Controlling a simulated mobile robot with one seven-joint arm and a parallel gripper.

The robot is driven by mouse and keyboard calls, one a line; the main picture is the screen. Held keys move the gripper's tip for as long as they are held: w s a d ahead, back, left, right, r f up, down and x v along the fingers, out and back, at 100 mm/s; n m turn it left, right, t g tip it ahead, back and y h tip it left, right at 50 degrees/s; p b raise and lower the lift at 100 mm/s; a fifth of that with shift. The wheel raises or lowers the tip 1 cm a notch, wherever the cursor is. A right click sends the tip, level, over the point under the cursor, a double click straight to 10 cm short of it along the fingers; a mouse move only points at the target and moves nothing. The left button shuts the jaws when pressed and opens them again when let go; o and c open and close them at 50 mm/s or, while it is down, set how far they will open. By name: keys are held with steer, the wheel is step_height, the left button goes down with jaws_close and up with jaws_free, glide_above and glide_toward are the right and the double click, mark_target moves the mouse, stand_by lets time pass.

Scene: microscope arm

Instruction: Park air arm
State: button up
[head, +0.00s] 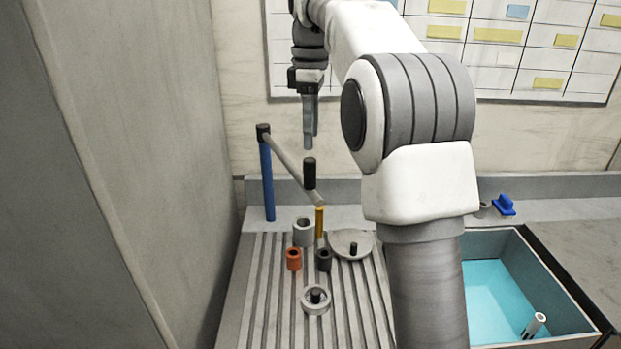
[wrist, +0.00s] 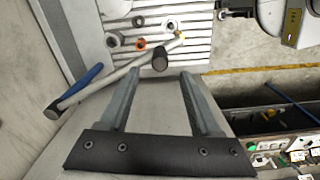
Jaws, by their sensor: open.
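The air arm is a grey bar (head: 288,163) that runs from the top of a blue post (head: 267,184) down to the right. A black knob (head: 309,174) stands up near its far end, and a yellow piece (head: 319,222) hangs below that end. My gripper (head: 310,146) points down above the knob, with a small gap between them. In the wrist view my open fingers (wrist: 160,77) are empty. The knob (wrist: 160,60) appears between and just past the fingertips. The bar (wrist: 112,77) and the post (wrist: 83,86) lie to the left.
Below the bar, a grooved board (head: 262,295) carries a grey ring (head: 303,226), an orange ring (head: 294,252), a dark ring (head: 324,254) and a disc (head: 341,240). A cyan-floored basin (head: 492,295) is at right. A panel (head: 178,190) stands close on the left.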

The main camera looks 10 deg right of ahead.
mark_target(311, 173)
step_height(311, 173, down, 10)
steer(key=shift+b, duration=0.4)
jaws_close()
stand_by(1.3)
